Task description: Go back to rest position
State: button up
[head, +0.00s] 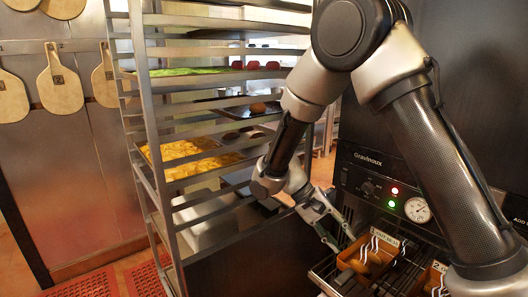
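My gripper (342,243) is at the lower middle of the head view, pointing down and to the right. Its two fingers look spread apart, with nothing visible between them. The fingertips are just above and left of a basket with a brown-orange item (366,262) on the grill (340,280). I cannot tell whether they touch it. My arm reaches in from the right and bends over the top of the view.
A metal tray rack (150,120) stands close left of my gripper, holding trays of yellow (181,152) and green (190,71) food. A black control panel (362,187) with a gauge (417,209) is behind the grill. A second basket (434,279) is partly hidden by my arm. Wooden paddles (60,88) hang at left.

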jog(key=s+d+r+t+y, duration=0.4)
jog(key=s+d+r, duration=0.3)
jog(key=r, duration=0.3)
jog(key=s+d+r+n+t+y, duration=0.1)
jog(key=s+d+r+t+y, duration=0.3)
jog(key=s+d+r, duration=0.4)
notch_tip(320, 180, up, 3)
jog(key=shift+s+d+r, duration=0.1)
jog(key=shift+s+d, duration=0.15)
jog(key=shift+d, duration=0.5)
